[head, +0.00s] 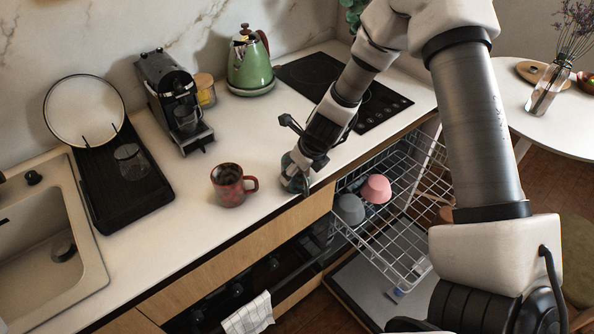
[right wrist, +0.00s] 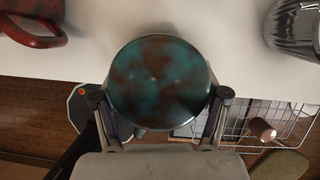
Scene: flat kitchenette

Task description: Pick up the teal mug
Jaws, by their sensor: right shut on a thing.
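The teal mug (right wrist: 158,75) fills the middle of the right wrist view as a round, mottled teal and dark-red shape. In the head view it shows only as a small teal patch (head: 288,172) at the counter's front edge, mostly hidden by my right gripper (head: 300,176). The right gripper is shut on the mug, with a finger on each side of it in the right wrist view. I cannot tell whether the mug still touches the counter. My left gripper is in neither view.
A red mug (head: 228,186) stands just left on the counter. Behind are a coffee machine (head: 172,98), a green kettle (head: 250,64) and a black hob (head: 375,100). Below the counter edge, an open dishwasher rack (head: 400,232) holds a pink bowl (head: 376,188) and a grey cup (head: 349,209).

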